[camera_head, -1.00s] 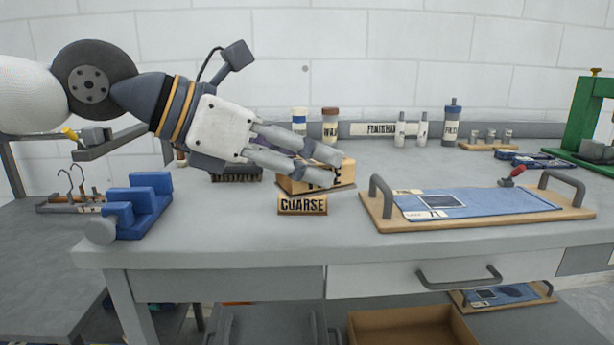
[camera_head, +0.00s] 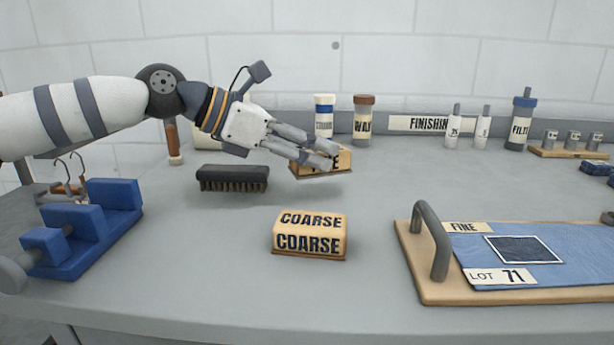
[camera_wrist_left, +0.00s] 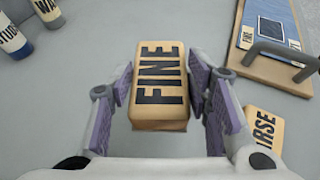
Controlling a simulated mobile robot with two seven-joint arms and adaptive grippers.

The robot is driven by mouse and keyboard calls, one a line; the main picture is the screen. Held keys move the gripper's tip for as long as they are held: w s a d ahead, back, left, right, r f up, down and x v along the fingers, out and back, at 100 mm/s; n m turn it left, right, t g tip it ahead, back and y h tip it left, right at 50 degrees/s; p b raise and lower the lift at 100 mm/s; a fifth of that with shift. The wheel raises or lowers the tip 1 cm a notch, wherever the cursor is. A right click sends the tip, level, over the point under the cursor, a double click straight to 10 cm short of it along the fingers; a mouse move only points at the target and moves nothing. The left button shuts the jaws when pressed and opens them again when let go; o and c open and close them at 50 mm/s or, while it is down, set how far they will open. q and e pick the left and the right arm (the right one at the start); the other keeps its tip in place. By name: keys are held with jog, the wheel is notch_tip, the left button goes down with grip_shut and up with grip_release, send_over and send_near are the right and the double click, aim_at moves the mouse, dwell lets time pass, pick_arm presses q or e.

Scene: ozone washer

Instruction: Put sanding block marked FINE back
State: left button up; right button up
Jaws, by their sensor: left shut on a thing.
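The sanding block marked FINE (camera_head: 338,160) is a tan block with a brown base, partly hidden by gripper fingers in the head view. The left wrist view shows its word FINE (camera_wrist_left: 160,85) between two purple finger pads. My left gripper (camera_head: 325,155) is shut on it, over the back middle of the table. Whether the block touches the tabletop is hard to tell. The sanding block marked COARSE (camera_head: 309,235) sits on the table in front, apart from it; it also shows in the left wrist view (camera_wrist_left: 263,132). My right gripper is not in view.
A black brush (camera_head: 232,179) lies left of the gripper. A blue vise-like holder (camera_head: 90,225) stands at left. Bottles (camera_head: 364,120) stand behind the block. A handled wooden board (camera_head: 425,285) with blue cloth lies at right. Bare tabletop separates the COARSE block and the board.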

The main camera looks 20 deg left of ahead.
aim_at(289, 167)
pick_arm(q)
jog(key=shift+w+a+f, duration=0.5)
jog(key=shift+f, duration=0.25)
jog(key=shift+w+a+f, duration=0.1)
jog(key=shift+f, duration=0.85)
jog(key=shift+w+a+f, duration=0.1)
jog(key=shift+f, duration=0.85)
jog(key=o, duration=1.2)
jog(key=shift+f, duration=0.1)
jog(key=shift+r, duration=0.3)
jog(key=v, duration=1.2)
jog(key=shift+s+d, duration=0.1)
